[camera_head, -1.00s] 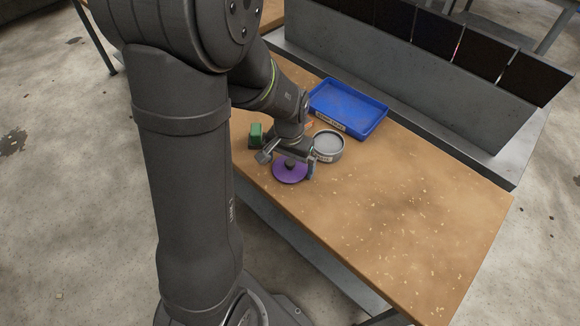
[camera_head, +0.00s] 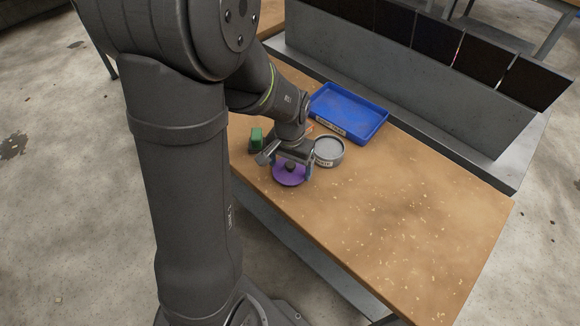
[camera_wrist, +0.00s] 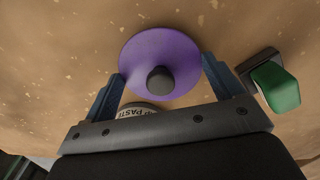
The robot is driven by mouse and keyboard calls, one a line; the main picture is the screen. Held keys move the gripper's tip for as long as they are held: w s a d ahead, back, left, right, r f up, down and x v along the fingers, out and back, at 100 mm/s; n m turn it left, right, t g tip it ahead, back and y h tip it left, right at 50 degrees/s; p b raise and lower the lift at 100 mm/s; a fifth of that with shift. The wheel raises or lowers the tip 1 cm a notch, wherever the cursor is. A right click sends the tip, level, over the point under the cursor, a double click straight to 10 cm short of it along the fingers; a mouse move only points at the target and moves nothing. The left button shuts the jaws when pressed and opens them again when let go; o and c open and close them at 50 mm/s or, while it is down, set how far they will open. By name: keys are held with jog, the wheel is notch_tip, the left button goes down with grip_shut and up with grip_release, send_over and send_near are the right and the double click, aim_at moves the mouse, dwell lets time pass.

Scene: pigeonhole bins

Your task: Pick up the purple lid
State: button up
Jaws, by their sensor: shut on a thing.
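The purple lid (camera_head: 289,176) is a round disc with a dark knob in its middle. It is at the left part of the wooden bench, and shows knob toward me in the wrist view (camera_wrist: 140,55). My gripper (camera_head: 287,169) is over it, with its fingers at opposite sides of the disc in the wrist view (camera_wrist: 163,70). It is shut on the lid by its rim, and the knob sits between the fingers without touching them. I cannot tell whether the lid is clear of the bench. The fingers hide part of its edge.
A round grey tin (camera_head: 328,152), labelled in part "PASTE", stands close to the right of my gripper. A blue tray (camera_head: 350,108) lies behind it. A green-topped object (camera_head: 256,135) on a dark base is close on the left. The right of the bench (camera_head: 430,220) is clear.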

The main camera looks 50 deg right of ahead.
notch_tip(320, 180, up, 3)
jog(key=shift+f, duration=0.1)
jog(key=s+r, duration=0.7)
jog(key=s, duration=0.4)
notch_tip(320, 180, up, 3)
send_over(328, 149)
jog(key=shift+f, duration=0.15)
jog(key=shift+f, duration=3.9)
jog(key=shift+f, duration=1.1)
jog(key=o, duration=0.9)
jog(key=shift+c, duration=0.2)
